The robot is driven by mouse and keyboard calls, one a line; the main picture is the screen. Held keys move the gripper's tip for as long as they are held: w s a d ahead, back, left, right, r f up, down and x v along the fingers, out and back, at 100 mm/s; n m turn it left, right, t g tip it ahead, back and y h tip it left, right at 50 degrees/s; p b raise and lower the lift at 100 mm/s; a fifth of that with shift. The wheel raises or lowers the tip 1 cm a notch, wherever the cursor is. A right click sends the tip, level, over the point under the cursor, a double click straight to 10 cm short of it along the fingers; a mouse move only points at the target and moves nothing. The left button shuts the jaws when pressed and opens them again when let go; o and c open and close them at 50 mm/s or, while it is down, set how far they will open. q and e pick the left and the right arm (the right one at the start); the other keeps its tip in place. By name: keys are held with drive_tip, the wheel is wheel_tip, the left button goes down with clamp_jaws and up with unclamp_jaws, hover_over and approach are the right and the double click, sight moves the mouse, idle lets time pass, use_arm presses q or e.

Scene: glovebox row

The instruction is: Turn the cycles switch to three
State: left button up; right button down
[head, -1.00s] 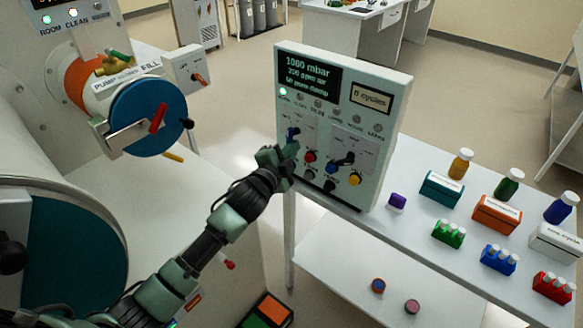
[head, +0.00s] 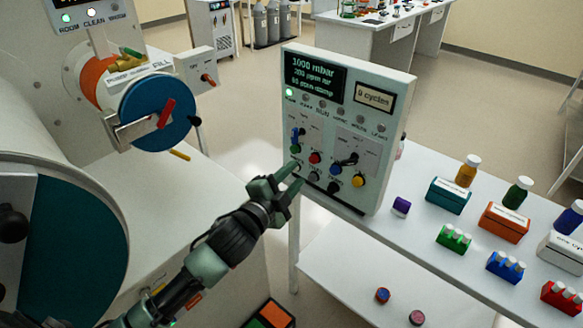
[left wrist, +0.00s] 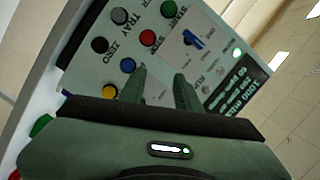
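The control panel (head: 385,140) stands upright on the white bench, with a lit display and a small window (head: 374,97) that seems to read 0 cycles. Two lever switches show on it: a blue one (head: 297,137) at left and a dark one (head: 346,161) at right. Their small labels are too blurred to read, so I cannot tell which is the cycles switch. My left gripper (head: 291,180) is open and empty, in front of the panel's lower left. The left wrist view shows its fingers (left wrist: 163,88) apart, with the blue switch (left wrist: 193,39) beyond. My right gripper is out of view.
Green, red (head: 315,157), blue, grey, black and yellow (head: 358,181) buttons sit close below the switches. Bottles, boxes and vial racks (head: 453,238) stand on the bench to the right. A round blue door (head: 157,112) is at left.

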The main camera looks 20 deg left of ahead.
use_arm(q)
drive_tip(key=w+f+n+t+h+b, duration=0.1)
drive_tip(key=w+f+n+h, duration=0.1)
drive_tip(key=w+n+h, duration=0.25)
drive_tip(key=n+t+b, duration=0.1)
drive_tip(key=n+t, duration=0.2)
drive_tip(key=n, duration=0.3)
approach(293, 135)
drive_tip(key=w, duration=0.3)
drive_tip(key=shift+h, duration=0.25)
drive_tip(key=x, duration=0.2)
drive_tip(key=b+x, duration=0.1)
drive_tip(key=x, duration=0.2)
drive_tip(key=r+b+x, duration=0.1)
drive_tip(key=x, duration=0.2)
drive_tip(key=shift+s+d, duration=0.15)
drive_tip(key=shift+d, duration=0.2)
clamp_jaws()
